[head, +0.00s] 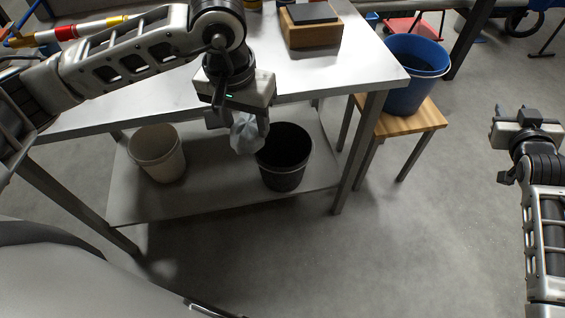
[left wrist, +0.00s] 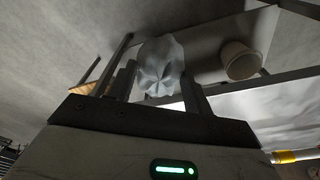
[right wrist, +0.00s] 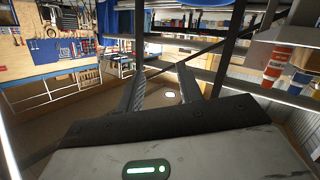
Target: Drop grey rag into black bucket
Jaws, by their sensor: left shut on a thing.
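My left gripper (head: 240,118) is shut on a crumpled grey rag (head: 246,135), which hangs below its fingers in front of the table's front edge. The rag also shows between the fingers in the left wrist view (left wrist: 161,68). The black bucket (head: 283,172) stands on the table's lower shelf. In the head view the rag overlaps the bucket's upper left rim; I cannot tell how high it is above it. My right gripper (head: 525,115) is at the far right, away from the table. Its fingers are apart and empty in the right wrist view (right wrist: 165,95).
A white bucket (head: 157,153) stands on the lower shelf (head: 215,195) left of the black one. The metal tabletop (head: 365,70) is above the shelf. A blue bucket (head: 412,85) stands on a wooden stool (head: 418,122) to the right. A wooden block (head: 310,32) sits on the tabletop.

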